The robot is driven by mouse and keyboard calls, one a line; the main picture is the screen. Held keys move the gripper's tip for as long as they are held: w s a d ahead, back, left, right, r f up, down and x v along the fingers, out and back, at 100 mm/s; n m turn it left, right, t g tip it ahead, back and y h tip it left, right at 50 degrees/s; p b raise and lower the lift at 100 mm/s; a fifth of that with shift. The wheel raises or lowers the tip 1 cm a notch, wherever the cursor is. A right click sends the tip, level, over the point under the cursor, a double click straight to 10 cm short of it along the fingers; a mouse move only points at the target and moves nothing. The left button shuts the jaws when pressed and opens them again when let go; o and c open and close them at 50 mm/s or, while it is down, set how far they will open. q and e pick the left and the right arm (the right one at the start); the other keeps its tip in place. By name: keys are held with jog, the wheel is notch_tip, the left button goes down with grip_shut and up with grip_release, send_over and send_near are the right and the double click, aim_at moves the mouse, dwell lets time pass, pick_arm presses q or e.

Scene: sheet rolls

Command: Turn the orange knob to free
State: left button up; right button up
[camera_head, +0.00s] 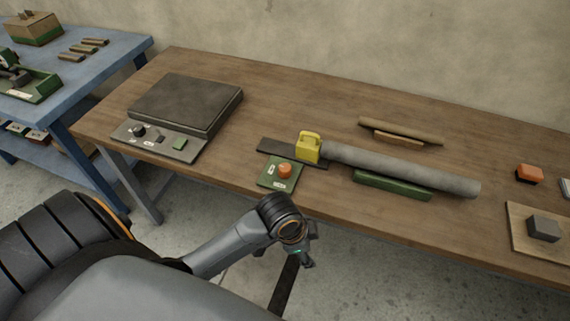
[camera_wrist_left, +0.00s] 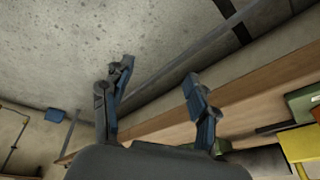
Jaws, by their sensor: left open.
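The orange knob (camera_head: 284,170) sits on a small green plate (camera_head: 277,183) with white labels, near the front edge of the wooden table. The label text is too small to read. A yellow block with a handle (camera_head: 308,149) stands right behind the plate, at the left end of a grey roll (camera_head: 400,168); its yellow side also shows in the left wrist view (camera_wrist_left: 300,146). My left gripper (camera_head: 306,258) is in front of the table edge, apart from the knob. In the left wrist view its two fingers (camera_wrist_left: 160,105) are spread and empty. My right gripper is not seen.
A dark flat-topped device (camera_head: 187,100) with a control panel stands at the table's left. A green block (camera_head: 392,186) lies before the roll. A blue bench (camera_head: 100,58) stands left.

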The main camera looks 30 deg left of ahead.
pick_arm(q)
jog(key=w+a+r+m, duration=0.1)
jog(key=w+r+m, duration=0.2)
jog(key=w+m, duration=0.2)
notch_tip(320, 180, up, 15)
jog(key=m+g+y, duration=0.2)
jog(key=m+g, duration=0.1)
jog(key=m, duration=0.6)
send_over(285, 167)
notch_tip(285, 167, down, 13)
jog(key=shift+f+p, duration=0.15)
jog(key=shift+p, duration=0.25)
jog(key=c, duration=1.2)
